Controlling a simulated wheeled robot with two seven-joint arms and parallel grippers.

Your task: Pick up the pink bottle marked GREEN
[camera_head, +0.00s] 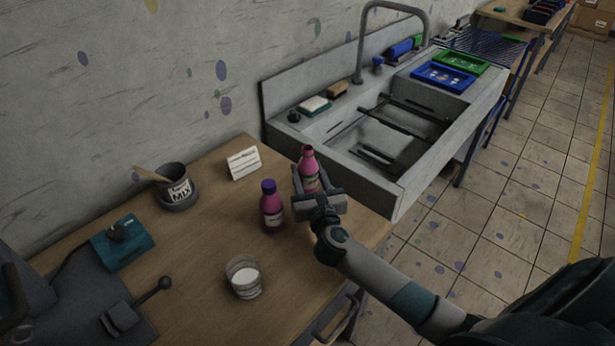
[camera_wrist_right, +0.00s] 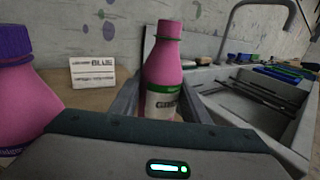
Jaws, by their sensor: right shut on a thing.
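The pink bottle with a green-banded label (camera_head: 309,165) stands upright between the fingers of my right gripper (camera_head: 318,190), near the right edge of the wooden table. In the right wrist view the same bottle (camera_wrist_right: 163,65) sits between the two fingers, its label lettering partly legible and its lower part hidden by the gripper. My right gripper is shut on it. I cannot tell whether its base touches the table. A second pink bottle with a purple cap (camera_head: 271,210) stands just left of the gripper; it also shows in the right wrist view (camera_wrist_right: 25,100). My left gripper is not in view.
A white card (camera_head: 243,164) stands behind the bottles; it reads BLUE in the wrist view (camera_wrist_right: 92,72). A MIX pot (camera_head: 177,185), a glass with white contents (camera_head: 244,280) and a teal device (camera_head: 122,243) are on the table. A sink (camera_head: 345,140) adjoins the right side.

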